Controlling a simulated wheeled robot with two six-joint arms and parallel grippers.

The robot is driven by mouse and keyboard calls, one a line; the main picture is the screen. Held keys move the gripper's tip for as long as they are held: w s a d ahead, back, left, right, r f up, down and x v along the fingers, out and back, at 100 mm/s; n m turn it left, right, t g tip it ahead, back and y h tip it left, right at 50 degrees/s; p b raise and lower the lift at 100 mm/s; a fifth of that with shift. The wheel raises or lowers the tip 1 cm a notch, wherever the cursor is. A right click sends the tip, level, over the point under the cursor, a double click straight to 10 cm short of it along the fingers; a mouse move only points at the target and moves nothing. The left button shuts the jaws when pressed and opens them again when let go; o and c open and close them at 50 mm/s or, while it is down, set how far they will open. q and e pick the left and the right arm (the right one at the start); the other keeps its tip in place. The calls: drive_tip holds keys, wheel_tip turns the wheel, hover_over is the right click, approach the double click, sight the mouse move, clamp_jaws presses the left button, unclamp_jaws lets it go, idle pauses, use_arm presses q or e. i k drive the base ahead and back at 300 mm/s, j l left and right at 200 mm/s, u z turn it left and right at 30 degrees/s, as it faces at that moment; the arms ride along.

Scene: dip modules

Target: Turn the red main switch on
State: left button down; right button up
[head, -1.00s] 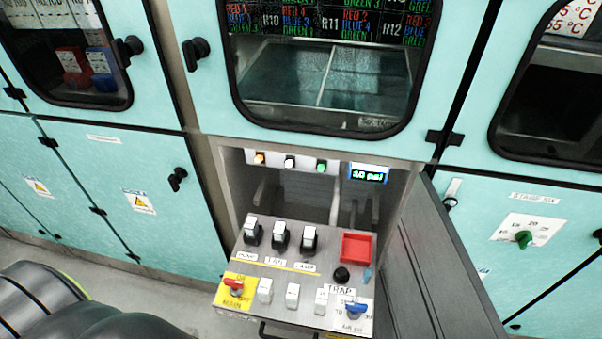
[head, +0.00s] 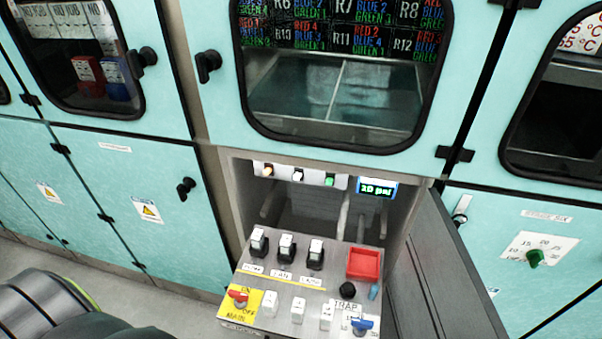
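The plate is marked ON, OFF and MAIN. The red handle lies close to the ON marking, but it is too small to tell its exact setting. Neither of my grippers is in view. A dark rounded part, likely my own arm, fills the lower left corner, apart from the panel.
The panel also carries several black-and-white switches (head: 286,248), a red tray (head: 363,263), a black knob (head: 347,294) and a blue switch (head: 362,325). A grey door (head: 440,270) stands open at the right. A lit display (head: 376,190) is above. Teal cabinets surround the recess.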

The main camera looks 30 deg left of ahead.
sight(240, 296)
drive_tip(key=k+j+u, duration=0.1)
drive_tip(key=j+u, duration=0.2)
drive_tip(key=u, duration=0.15)
drive_tip(key=k+j+u, duration=0.1)
drive_tip(key=j+u, duration=0.2)
drive_tip(key=u, duration=0.2)
drive_tip(key=z, duration=0.3)
drive_tip(key=j+z, duration=0.2)
drive_tip(key=z, duration=0.2)
drive_tip(key=k+j+z, duration=0.15)
drive_tip(key=z, duration=0.3)
drive_tip(key=k+j+z, duration=0.1)
drive_tip(key=z, duration=0.3)
drive_tip(key=j, duration=0.1)
